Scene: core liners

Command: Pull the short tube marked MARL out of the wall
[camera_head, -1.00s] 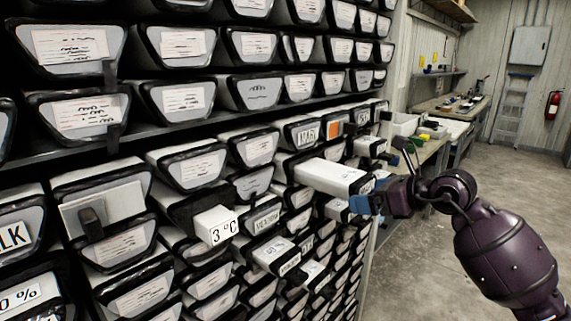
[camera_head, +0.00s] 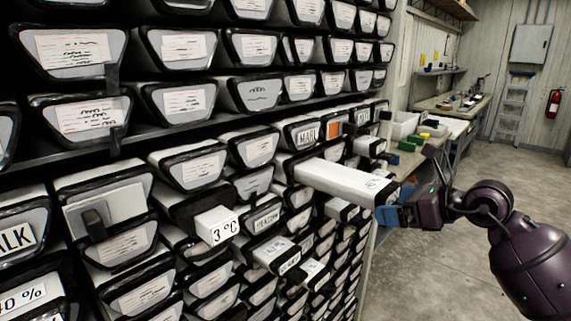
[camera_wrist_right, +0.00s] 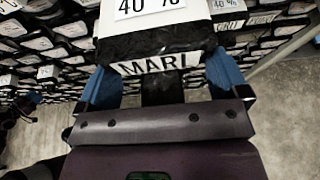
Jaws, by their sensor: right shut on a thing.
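The tube marked MARL is a long white box with a black end; it sticks well out of the wall in the head view (camera_head: 335,177). In the right wrist view its MARL label (camera_wrist_right: 155,63) faces me, with a "40 %" label on top. My right gripper (camera_head: 393,213) is shut on its outer end, and its blue fingers (camera_wrist_right: 165,82) lie on both sides of that end in the wrist view. The tube's inner end is hidden at the wall. My left gripper is not in view.
A tube front (camera_head: 308,135) just above seems to read MARL too. A white "3 °C" tube (camera_head: 217,226) juts out at left, and several short tubes stick out below. A workbench (camera_head: 455,128) stands beyond the wall; open floor (camera_head: 420,260) lies to the right.

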